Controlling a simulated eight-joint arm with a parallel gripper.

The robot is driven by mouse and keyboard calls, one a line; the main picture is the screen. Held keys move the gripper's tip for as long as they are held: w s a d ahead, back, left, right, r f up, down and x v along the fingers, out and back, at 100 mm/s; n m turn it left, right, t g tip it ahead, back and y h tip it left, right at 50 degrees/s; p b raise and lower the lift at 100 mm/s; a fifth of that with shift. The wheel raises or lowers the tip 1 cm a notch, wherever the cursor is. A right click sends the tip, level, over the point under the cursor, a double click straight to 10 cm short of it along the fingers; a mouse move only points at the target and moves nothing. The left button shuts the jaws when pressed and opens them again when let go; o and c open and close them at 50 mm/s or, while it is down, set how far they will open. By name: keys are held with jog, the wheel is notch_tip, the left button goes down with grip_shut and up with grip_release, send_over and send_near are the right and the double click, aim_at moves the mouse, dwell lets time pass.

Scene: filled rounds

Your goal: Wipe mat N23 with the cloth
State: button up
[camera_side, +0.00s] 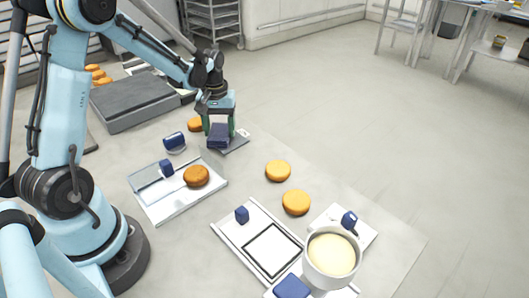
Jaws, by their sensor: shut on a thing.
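My gripper (219,124) points down at the back middle of the table, its green fingers shut on a dark blue block-like thing (219,137), which looks like the folded cloth. A flat grey mat (236,145) with a small white tag lies directly under it. I cannot tell whether the blue thing touches the mat. The tag is too small to read, so I cannot tell which mat is N23. The gripper hides part of the mat.
Round orange-brown patties (278,171) lie nearby, one on a white tray (160,208). A white framed tray (226,234), a pot of pale filling (331,254) and a blue pad (292,287) are in front. A dark grey slab (135,105) stands back left. The table's right side is clear.

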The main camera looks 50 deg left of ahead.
aim_at(228, 135)
jog(key=shift+d, duration=0.15)
jog(key=shift+d+f, duration=0.15)
jog(key=shift+d, duration=1.65)
jog(key=shift+w, duration=0.15)
jog(key=shift+w, duration=1.1)
jog(key=shift+a, duration=0.1)
jog(key=shift+a, duration=1.9)
